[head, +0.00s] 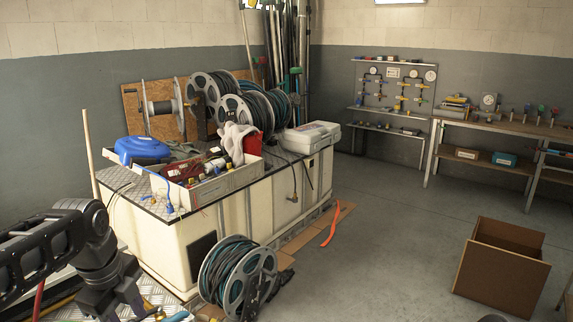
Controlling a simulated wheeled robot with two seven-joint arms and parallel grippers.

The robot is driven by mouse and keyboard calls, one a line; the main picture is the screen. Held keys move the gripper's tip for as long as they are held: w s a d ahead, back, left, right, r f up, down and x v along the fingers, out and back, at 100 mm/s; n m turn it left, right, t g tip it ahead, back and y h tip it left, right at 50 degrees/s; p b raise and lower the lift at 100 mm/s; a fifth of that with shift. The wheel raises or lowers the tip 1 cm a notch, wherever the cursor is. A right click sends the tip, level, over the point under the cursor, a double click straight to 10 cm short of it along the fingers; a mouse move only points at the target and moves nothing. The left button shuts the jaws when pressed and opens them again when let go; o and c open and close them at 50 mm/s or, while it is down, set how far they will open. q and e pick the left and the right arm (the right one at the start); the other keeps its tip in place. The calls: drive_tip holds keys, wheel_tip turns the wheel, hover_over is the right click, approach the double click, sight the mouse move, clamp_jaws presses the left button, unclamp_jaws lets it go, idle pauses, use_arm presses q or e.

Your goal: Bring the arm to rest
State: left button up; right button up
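My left arm (45,245) comes in from the left edge. It bends at a dark joint and runs down to the bottom edge near the left corner. Its gripper fingers do not show, so I cannot see whether they hold anything. My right gripper is not in view. A small dark rounded piece shows at the bottom edge on the right; I cannot tell what it is.
A cream cabinet (178,245) stands beside the arm, with an open box of tools (215,187) and hose reels on top. A hose reel (237,277) stands on the floor before it. An open brown box (500,275) stands right. The middle floor is mostly clear.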

use_arm(q)
drive_tip(key=w+d+f+n+t+h, duration=0.1)
drive_tip(key=w+d+f+n+t, duration=0.2)
drive_tip(key=w+d+f+n, duration=0.3)
drive_tip(key=d+f+n+h, duration=0.1)
drive_tip(key=d+f+n, duration=0.2)
drive_tip(key=f, duration=0.3)
drive_tip(key=w+d+f+n, duration=0.1)
drive_tip(key=d+f+n, duration=0.1)
drive_tip(key=f+n, duration=0.25)
drive_tip(key=d+f+n+h, duration=0.1)
drive_tip(key=d+f+n, duration=0.2)
drive_tip(key=f, duration=0.3)
drive_tip(key=s+d+f+n+g, duration=0.2)
drive_tip(key=s+d+f, duration=0.3)
drive_tip(key=s+f, duration=0.5)
drive_tip(key=s+d+f+n+g+h, duration=0.1)
drive_tip(key=s+d+f, duration=0.4)
drive_tip(key=s+f, duration=0.6)
drive_tip(key=s+n+g, duration=0.1)
drive_tip(key=s+n, duration=0.1)
drive_tip(key=s, duration=0.2)
drive_tip(key=shift+s+n, duration=0.35)
